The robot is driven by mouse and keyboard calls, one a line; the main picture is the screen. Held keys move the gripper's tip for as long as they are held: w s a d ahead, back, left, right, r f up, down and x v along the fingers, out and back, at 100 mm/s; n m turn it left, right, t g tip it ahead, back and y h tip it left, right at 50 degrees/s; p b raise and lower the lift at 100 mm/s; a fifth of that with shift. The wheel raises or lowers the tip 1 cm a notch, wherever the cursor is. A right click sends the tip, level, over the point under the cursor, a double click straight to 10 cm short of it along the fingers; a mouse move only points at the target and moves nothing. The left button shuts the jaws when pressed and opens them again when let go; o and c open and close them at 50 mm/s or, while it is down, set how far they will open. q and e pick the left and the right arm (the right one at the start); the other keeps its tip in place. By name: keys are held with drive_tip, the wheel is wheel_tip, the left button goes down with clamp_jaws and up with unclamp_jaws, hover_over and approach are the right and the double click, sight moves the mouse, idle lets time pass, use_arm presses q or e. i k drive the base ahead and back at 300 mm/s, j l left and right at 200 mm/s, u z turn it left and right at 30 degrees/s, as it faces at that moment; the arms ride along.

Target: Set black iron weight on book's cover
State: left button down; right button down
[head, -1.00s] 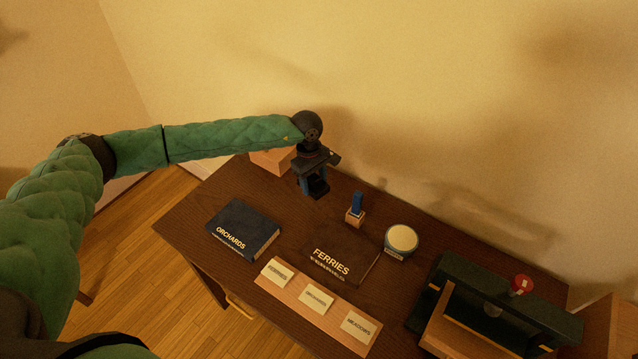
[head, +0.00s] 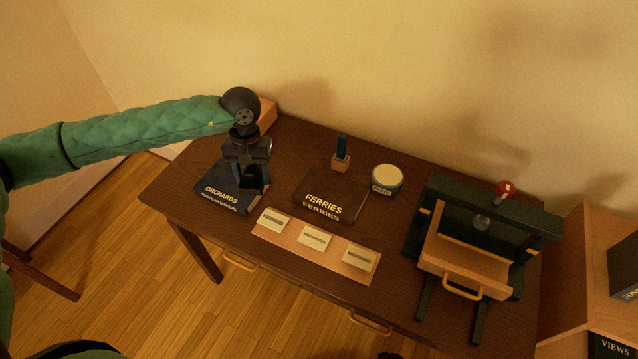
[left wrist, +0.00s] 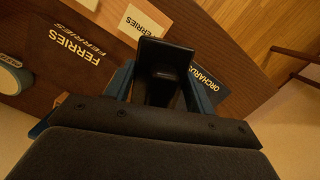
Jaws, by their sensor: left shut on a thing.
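My left gripper (head: 249,172) is shut on the black iron weight (head: 247,186), over the right part of the dark blue ORCHARDS book (head: 217,197). The weight also shows between the fingers in the left wrist view (left wrist: 165,57), hiding part of the ORCHARDS book (left wrist: 208,75). I cannot tell whether the weight touches the cover. A dark brown FERRIES book (head: 322,201) lies flat to the right of the gripper. My right gripper is not in view.
A wooden strip with several label cards (head: 313,238) lies along the front. A blue-handled stamp (head: 341,155) and a round tin (head: 387,178) stand behind the FERRIES book. A dark press with a red knob (head: 505,188) stands at right. A wooden block (head: 267,115) is behind my gripper.

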sight(334, 189)
drive_tip(key=i+j, duration=0.1)
drive_tip(key=j, duration=0.35)
drive_tip(key=i+j, duration=0.1)
drive_tip(key=j, duration=0.35)
drive_tip(key=i+j, duration=0.1)
drive_tip(key=j, duration=0.4)
drive_tip(key=i+j, duration=0.1)
drive_tip(key=j, duration=0.35)
drive_tip(key=j+z, duration=0.15)
drive_tip(key=z, duration=0.25)
drive_tip(key=j+z, duration=0.2)
drive_tip(key=z, duration=0.2)
drive_tip(key=j+z, duration=0.15)
drive_tip(key=z, duration=0.95)
